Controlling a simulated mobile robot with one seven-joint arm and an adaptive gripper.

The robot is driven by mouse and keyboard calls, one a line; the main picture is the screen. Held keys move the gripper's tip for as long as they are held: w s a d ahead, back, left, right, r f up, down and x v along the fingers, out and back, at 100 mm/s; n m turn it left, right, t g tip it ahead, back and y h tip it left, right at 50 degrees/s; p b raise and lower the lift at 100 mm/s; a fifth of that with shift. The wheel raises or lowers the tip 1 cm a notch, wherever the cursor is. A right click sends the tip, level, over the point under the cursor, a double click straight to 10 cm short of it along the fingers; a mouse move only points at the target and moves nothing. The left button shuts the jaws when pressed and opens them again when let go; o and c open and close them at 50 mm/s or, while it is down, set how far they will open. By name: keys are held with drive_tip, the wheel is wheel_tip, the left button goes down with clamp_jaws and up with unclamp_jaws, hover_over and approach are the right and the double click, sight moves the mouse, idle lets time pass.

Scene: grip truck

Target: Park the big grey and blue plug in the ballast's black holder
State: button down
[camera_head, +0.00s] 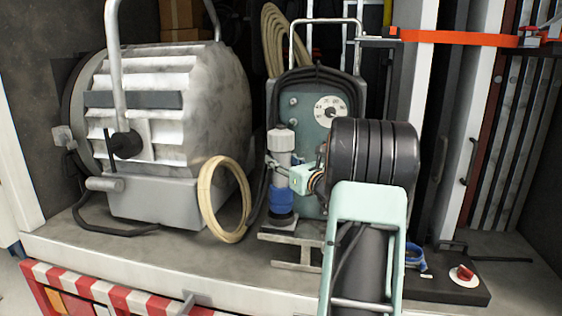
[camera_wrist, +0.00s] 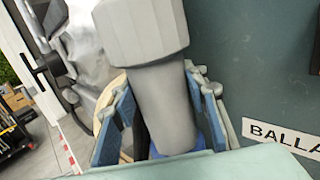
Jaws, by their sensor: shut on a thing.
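The big grey and blue plug (camera_head: 281,142) stands upright in front of the ballast (camera_head: 312,125), grey above and blue at its lower end. My gripper (camera_head: 280,174) reaches it from the right and is shut around its grey body. In the wrist view the plug (camera_wrist: 165,95) fills the space between my two blue-grey fingers, its wide grey part towards the top and a bit of blue below. The black holder (camera_head: 281,219) shows directly under the plug's blue end. I cannot tell whether the plug is seated in it or just above it.
A large grey lamp (camera_head: 160,110) stands to the left, with a coiled cream cable (camera_head: 204,200) between it and the ballast. A blue ring-shaped item (camera_head: 413,256) and a red knob (camera_head: 464,273) are on the right. The truck bed's front edge (camera_head: 140,272) runs below.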

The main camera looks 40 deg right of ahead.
drive_tip(key=shift+f+b, duration=0.15)
drive_tip(key=shift+b, duration=0.6)
idle(0.8)
drive_tip(key=shift+f+b, duration=1.65)
drive_tip(key=shift+b, duration=0.05)
idle(0.4)
drive_tip(key=c, duration=1.1)
unclamp_jaws()
drive_tip(key=shift+o, duration=0.5)
drive_tip(key=shift+f, duration=0.2)
drive_tip(key=shift+o, duration=1.1)
drive_tip(key=shift+r, duration=0.15)
drive_tip(key=shift+r+p, duration=1.45)
drive_tip(key=shift+r, duration=1.05)
